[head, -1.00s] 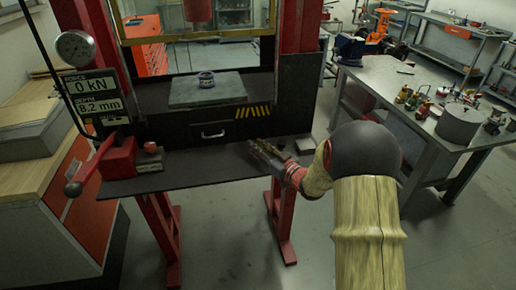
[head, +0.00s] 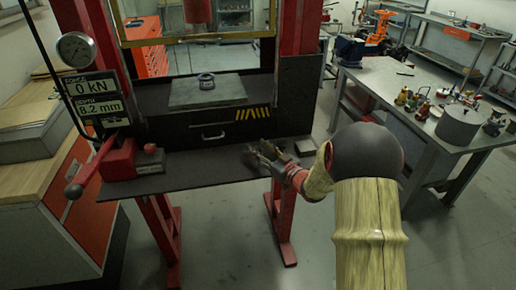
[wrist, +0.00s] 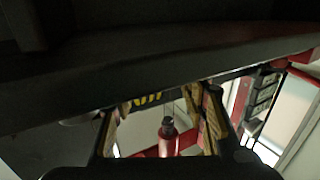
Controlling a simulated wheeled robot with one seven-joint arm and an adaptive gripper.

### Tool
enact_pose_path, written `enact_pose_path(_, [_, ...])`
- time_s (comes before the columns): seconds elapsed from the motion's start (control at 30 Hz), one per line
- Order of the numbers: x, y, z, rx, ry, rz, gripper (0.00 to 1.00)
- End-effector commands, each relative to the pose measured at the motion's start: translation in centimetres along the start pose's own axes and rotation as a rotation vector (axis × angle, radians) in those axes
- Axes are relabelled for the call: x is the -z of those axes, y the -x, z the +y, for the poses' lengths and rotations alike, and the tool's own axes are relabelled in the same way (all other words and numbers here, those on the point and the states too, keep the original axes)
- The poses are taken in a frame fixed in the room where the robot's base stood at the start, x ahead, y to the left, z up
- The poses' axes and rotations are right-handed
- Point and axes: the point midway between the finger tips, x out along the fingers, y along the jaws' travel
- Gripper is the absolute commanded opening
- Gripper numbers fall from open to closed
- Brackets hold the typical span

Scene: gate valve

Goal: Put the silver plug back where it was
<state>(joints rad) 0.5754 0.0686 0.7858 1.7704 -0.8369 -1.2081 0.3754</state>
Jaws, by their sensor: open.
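My gripper (head: 262,154) is low over the right part of the dark shelf of the press, its fingers apart. In the wrist view the fingers (wrist: 165,115) are spread at both sides, and I see nothing held between them. A small ring-shaped piece (head: 206,81), dark with a pale top, sits on the grey plate (head: 180,95) of the press, behind and to the left of my gripper. I cannot make out a silver plug for certain in either view; it may be hidden by my gripper or too small to tell.
The press has red uprights (head: 293,60) and a dark front shelf (head: 190,175). A red pump with a lever (head: 120,158) stands at the shelf's left. A small block (head: 305,147) lies right of my gripper. A workbench (head: 400,90) stands at the right. The shelf's middle is clear.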

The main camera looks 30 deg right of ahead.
Motion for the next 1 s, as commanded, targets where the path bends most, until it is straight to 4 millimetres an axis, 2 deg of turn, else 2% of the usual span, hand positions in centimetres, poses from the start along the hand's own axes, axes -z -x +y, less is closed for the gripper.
enact_pose_path(0.4, [0.1,8.2,0.1,-0.004,-0.002,-0.003,0.44])
enact_pose_path(0.6, [0.0,10.8,0.1,-0.003,-0.002,-0.001,0.44])
enact_pose_path(0.77, [0.3,11.1,0.0,-0.012,0.014,-0.019,0.44])
enact_pose_path(0.87, [1.4,9.9,0.2,-0.051,0.061,-0.074,0.44])
enact_pose_path(1.0, [4.4,8.3,0.3,-0.157,0.144,-0.207,0.44])
